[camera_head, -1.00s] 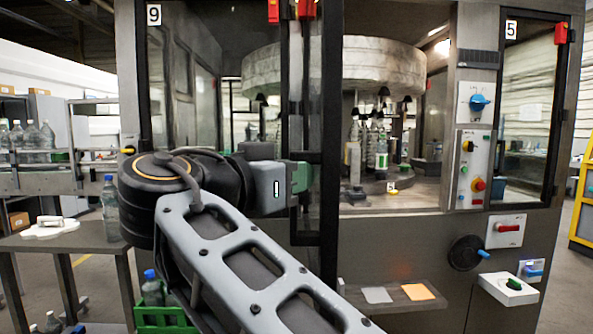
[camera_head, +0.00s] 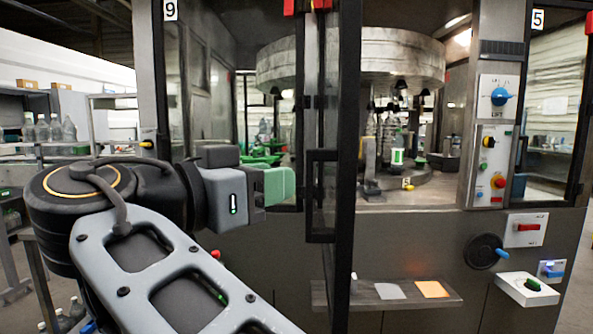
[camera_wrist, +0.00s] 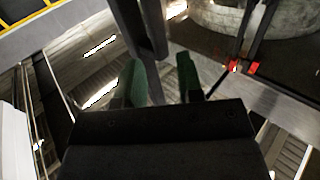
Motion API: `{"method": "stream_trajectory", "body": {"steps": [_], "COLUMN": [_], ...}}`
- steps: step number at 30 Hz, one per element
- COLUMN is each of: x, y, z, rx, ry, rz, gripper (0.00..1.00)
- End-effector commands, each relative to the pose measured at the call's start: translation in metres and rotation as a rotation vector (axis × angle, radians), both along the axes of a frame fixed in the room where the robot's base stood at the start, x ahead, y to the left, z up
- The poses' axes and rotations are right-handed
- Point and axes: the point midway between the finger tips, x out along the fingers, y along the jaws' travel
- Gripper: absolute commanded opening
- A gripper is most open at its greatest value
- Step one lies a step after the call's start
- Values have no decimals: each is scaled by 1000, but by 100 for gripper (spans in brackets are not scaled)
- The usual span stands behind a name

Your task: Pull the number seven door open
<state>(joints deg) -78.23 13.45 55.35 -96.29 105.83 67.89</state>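No door in view shows a readable 7. A black-framed glass door (camera_head: 346,130) in the middle, between the panels marked 9 and 5, stands swung outward and is seen nearly edge-on. Its black bar handle (camera_head: 313,196) is on the narrow face towards me. My gripper (camera_head: 282,186), with green fingers, is just left of the handle and appears apart from it. In the wrist view my gripper (camera_wrist: 160,80) has its two fingers spread. A dark bar passes behind the gap, and I see nothing gripped.
The machine's doorway is open right of the door, showing the carousel (camera_head: 430,188) with bottles. A small shelf (camera_head: 385,297) juts out below. A control panel (camera_head: 490,165) and a black handwheel (camera_head: 482,252) are at right. Bottles stand on a rack (camera_head: 60,150) at left.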

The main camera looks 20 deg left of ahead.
Motion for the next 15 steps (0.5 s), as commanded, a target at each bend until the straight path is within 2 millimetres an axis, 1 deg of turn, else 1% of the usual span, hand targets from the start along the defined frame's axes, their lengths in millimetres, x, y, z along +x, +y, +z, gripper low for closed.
{"method": "stream_trajectory", "body": {"steps": [1, 6, 10, 15], "x": [-9, -34, -47, -56], "y": [6, 19, 27, 31], "z": [2, 1, 1, 0], "rx": [-1, 0, 0, 0], "ry": [0, 0, -1, -1], "rz": [4, 3, 1, 0], "gripper": [34, 34, 34, 34]}}
